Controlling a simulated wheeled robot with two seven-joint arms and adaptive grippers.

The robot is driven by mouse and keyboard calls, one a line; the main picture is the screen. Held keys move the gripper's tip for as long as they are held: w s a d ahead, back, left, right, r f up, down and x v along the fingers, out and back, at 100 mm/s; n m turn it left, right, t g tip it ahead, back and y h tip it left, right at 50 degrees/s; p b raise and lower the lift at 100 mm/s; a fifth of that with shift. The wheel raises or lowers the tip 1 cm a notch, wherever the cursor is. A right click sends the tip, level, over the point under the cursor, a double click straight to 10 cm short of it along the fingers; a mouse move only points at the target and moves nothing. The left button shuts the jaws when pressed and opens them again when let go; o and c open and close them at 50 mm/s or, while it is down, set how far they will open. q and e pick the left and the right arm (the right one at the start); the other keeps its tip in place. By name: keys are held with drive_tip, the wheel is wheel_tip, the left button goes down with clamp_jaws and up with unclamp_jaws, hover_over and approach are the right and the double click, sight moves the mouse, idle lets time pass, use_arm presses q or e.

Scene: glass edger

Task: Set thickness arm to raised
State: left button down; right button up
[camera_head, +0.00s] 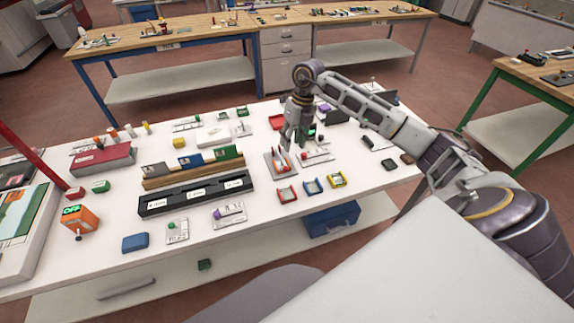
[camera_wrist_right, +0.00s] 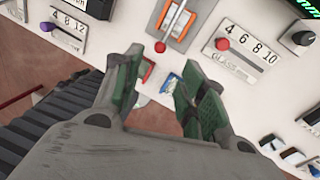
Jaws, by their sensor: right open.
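A grey plate (camera_head: 270,167) with orange-red parts stands on the white table in the head view, just below my right gripper (camera_head: 292,143). In the wrist view the plate (camera_wrist_right: 197,12) carries a pale arm between orange strips, with a red ball knob (camera_wrist_right: 160,47) at its near end. I cannot tell for certain whether this is the thickness arm, or its height. My right gripper (camera_wrist_right: 161,62) is open, its green-padded fingers pointing toward the knob, with nothing clearly held. My left gripper is not in view.
Right of the plate, a panel marked 4 6 8 10 GLASS (camera_wrist_right: 240,53) has a red slider knob; a dark dial (camera_wrist_right: 303,38) is beside it. A panel marked 4 8 12 (camera_wrist_right: 68,22) lies left. Red, blue and yellow trays (camera_head: 313,187) and a black rack (camera_head: 195,195) are close by.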

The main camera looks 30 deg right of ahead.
drive_tip(key=p+x, duration=0.1)
drive_tip(key=x, duration=1)
drive_tip(key=shift+f+p, duration=0.2)
drive_tip(key=shift+p, duration=0.2)
clamp_jaws()
